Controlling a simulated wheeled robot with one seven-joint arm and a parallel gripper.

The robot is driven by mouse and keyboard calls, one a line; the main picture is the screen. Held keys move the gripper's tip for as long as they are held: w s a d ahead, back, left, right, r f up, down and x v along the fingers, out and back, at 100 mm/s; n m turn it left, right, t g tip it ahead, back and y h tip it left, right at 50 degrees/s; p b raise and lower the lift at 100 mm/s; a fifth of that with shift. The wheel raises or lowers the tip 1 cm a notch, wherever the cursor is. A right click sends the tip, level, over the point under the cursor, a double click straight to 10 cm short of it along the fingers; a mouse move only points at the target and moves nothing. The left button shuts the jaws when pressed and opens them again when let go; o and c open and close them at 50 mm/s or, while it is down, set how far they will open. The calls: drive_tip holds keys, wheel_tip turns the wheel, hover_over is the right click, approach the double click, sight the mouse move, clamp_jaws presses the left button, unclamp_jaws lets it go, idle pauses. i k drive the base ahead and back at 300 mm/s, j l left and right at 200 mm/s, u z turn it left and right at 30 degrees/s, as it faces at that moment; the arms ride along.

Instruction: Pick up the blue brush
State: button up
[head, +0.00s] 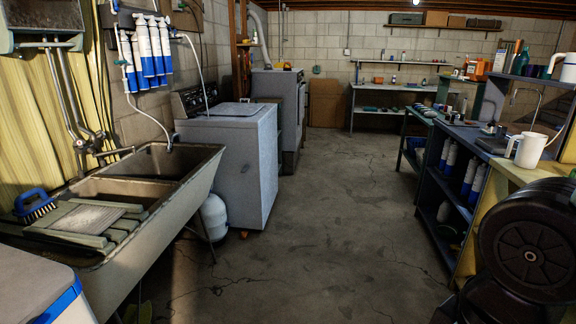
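The blue brush (36,204) lies at the far left, on the near left edge of the grey double sink (152,240). It has a blue back and dark bristles on its lower right side. It lies beside a slatted grey-green board (72,233) set across the near basin. Whether the brush touches the board is not clear. My gripper is not in view, and nothing is seen touching the brush.
A white box with a blue rim (38,290) stands in front of the sink at bottom left. A grey washer (228,150) stands past the sink. A dark shelf unit (455,190) lines the right side. The concrete floor (320,220) between is clear.

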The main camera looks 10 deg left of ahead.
sight(24, 215)
drive_tip(key=i+u, duration=0.25)
drive_tip(key=i, duration=0.35)
drive_tip(key=i+l+u, duration=0.1)
drive_tip(key=i+u, duration=0.15)
drive_tip(key=i, duration=0.4)
drive_tip(key=i+l+u, duration=0.25)
drive_tip(key=i, duration=0.35)
drive_tip(key=i+u, duration=0.4)
drive_tip(key=i+l+u, duration=0.25)
drive_tip(key=i+u, duration=0.15)
drive_tip(key=i+l+u, duration=0.4)
drive_tip(key=u, duration=1.25)
drive_tip(key=i+l+u, duration=0.25)
drive_tip(key=i, duration=0.15)
drive_tip(key=i+l+u, duration=0.15)
drive_tip(key=i+u, duration=0.15)
drive_tip(key=i, duration=0.1)
